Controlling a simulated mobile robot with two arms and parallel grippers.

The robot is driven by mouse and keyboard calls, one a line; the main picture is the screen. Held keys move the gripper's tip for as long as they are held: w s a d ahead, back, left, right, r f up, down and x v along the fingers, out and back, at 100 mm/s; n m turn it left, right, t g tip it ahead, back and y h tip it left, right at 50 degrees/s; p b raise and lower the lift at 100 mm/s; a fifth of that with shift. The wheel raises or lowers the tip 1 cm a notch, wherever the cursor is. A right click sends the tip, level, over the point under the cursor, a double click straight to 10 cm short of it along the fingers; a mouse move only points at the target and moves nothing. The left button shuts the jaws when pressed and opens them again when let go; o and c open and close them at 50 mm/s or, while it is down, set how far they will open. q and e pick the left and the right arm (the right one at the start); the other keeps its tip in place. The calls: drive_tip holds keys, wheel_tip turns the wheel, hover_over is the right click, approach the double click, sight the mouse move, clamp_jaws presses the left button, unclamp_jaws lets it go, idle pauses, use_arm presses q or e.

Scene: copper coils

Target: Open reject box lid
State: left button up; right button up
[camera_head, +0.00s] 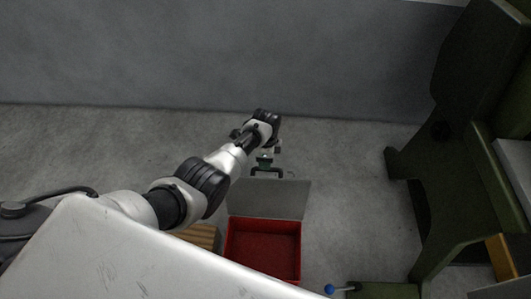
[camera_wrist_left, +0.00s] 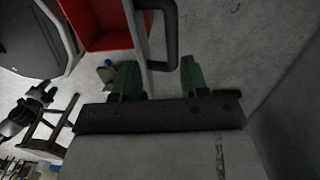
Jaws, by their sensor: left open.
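The red reject box (camera_head: 263,246) is on the floor in the head view, its red inside visible. Its grey lid (camera_head: 268,200) stands raised at the far side of the box. My left gripper (camera_head: 265,162) is at the lid's upper edge, open. In the left wrist view, the red box (camera_wrist_left: 100,28) is at the top and the lid shows as a thin edge. The dark lid handle (camera_wrist_left: 171,40) sticks out from the lid. The green fingers of my left gripper (camera_wrist_left: 157,78) are apart, one on each side of the lid edge. My right gripper is not seen.
A wooden piece (camera_head: 201,236) lies left of the box, partly hidden by my white body. A dark green machine (camera_head: 445,185) stands at the right. A blue-knobbed lever (camera_head: 331,289) is at the lower right. A grey wall (camera_head: 330,62) closes the back; bare floor lies between.

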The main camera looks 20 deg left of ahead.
use_arm(q)
drive_tip(key=shift+r, duration=0.55)
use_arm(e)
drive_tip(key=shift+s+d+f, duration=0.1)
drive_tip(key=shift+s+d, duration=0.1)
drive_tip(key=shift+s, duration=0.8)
use_arm(q)
drive_tip(key=shift+s, duration=0.1)
